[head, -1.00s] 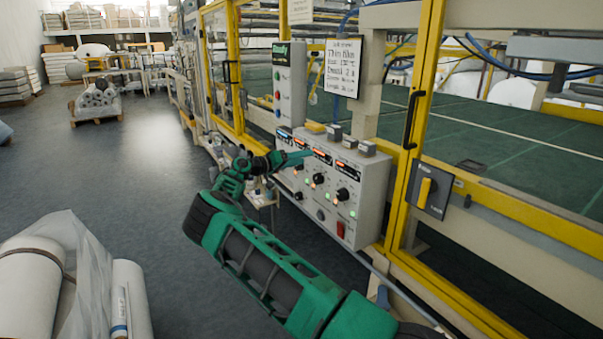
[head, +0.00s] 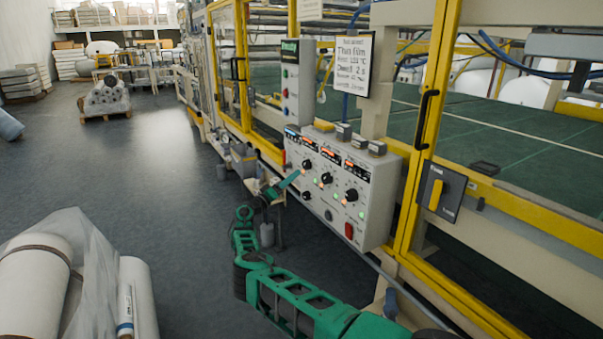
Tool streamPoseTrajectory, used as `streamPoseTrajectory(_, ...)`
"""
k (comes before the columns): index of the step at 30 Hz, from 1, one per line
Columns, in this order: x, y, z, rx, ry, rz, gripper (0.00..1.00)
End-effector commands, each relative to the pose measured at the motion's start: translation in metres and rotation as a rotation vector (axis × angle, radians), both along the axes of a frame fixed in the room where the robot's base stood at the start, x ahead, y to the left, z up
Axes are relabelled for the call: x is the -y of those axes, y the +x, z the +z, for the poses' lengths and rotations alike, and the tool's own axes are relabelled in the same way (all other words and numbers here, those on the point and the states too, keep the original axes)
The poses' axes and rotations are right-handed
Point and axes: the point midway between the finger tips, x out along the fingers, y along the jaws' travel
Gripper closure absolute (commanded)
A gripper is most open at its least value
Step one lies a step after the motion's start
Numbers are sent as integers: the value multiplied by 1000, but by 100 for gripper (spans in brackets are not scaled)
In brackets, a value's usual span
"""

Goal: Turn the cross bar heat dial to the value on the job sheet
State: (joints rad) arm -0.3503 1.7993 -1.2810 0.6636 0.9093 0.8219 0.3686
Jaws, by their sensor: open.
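A grey control box (head: 376,212) is fixed to the machine's front. Its sloped face carries black round dials: a left one (head: 307,165), a middle one (head: 326,178), a right one (head: 352,195) and a lower one (head: 307,195). Lit orange displays sit above the upper dials. Their labels and digits are too small to read, so I cannot tell which is the cross bar heat dial. The job sheet (head: 352,66) above reads "Thin film", with a heat line in °C that is blurred and "Dwell 2 s". My gripper (head: 284,186) is open, left of the box, apparently touching no dial.
A red switch (head: 349,231) is low on the box. A yellow-handled isolator (head: 436,194) is on the yellow frame to the right. The grey floor (head: 150,190) left of my arm is clear.

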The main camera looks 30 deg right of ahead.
Motion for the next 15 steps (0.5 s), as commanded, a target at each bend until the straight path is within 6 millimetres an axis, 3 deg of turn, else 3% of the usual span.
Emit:
streamPoseTrajectory(6, 36, 11, 11, 1, 0, -2, 46)
streamPoseTrajectory(15, 59, 20, 19, 0, -1, -1, 46)
